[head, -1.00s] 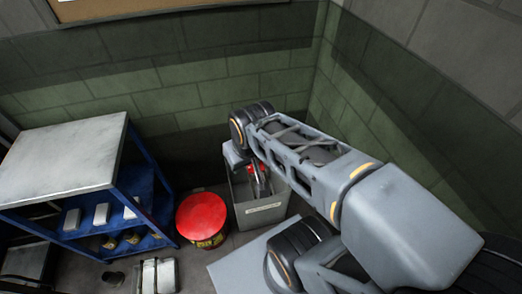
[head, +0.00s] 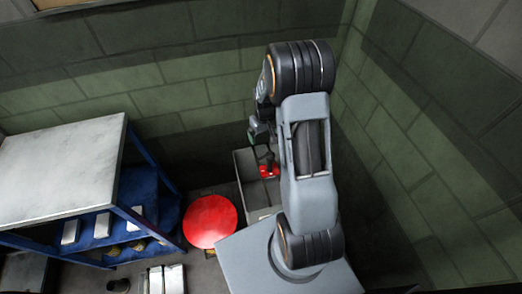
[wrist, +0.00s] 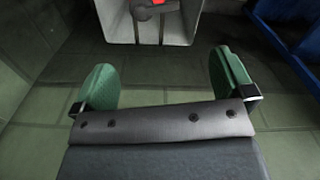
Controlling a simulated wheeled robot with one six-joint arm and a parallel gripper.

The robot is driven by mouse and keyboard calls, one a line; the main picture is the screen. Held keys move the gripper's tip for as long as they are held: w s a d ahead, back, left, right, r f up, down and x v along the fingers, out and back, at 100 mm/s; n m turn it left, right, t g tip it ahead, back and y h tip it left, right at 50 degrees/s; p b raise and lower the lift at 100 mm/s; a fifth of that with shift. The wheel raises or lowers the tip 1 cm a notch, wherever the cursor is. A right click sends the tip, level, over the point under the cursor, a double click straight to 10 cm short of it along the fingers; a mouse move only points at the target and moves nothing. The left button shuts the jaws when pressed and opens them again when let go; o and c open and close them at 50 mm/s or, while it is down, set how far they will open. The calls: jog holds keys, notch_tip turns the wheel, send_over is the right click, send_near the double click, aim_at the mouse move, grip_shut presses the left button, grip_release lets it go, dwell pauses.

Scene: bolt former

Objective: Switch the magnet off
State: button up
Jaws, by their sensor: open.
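A red part (head: 268,172), which may belong to the magnet, sits inside a grey open bin (head: 243,180) in the head view. In the wrist view a bit of red (wrist: 158,2) shows at the top edge, within the grey bin (wrist: 118,22), above dark upright bars. I cannot make out a switch or its setting. My gripper (wrist: 165,75) is open and empty, its two green fingers wide apart, and the bin lies beyond the fingertips. In the head view my gripper is mostly hidden behind my arm, above and near the bin.
A red round lid (head: 210,222) stands left of the bin. A blue shelf unit with a pale top (head: 60,165) stands further left, with several light blocks on its shelf. Green brick walls (head: 230,85) close the corner behind and to the right.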

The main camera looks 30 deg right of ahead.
aim_at(264, 156)
jog(key=f, duration=1.4)
jog(key=shift+w+d+f, duration=0.15)
jog(key=shift+w+f, duration=0.05)
jog(key=shift+f, duration=0.15)
jog(key=shift+c, duration=0.3)
jog(key=c, duration=0.7)
jog(key=shift+w+f+m+b, duration=0.15)
jog(key=shift+f+m+b, duration=0.05)
jog(key=shift+m+b, duration=0.55)
jog(key=shift+w+r+m+b, duration=0.2)
jog(key=shift+m+b, duration=0.15)
jog(key=shift+m, duration=0.4)
jog(key=o, duration=0.8)
jog(key=shift+c, duration=0.2)
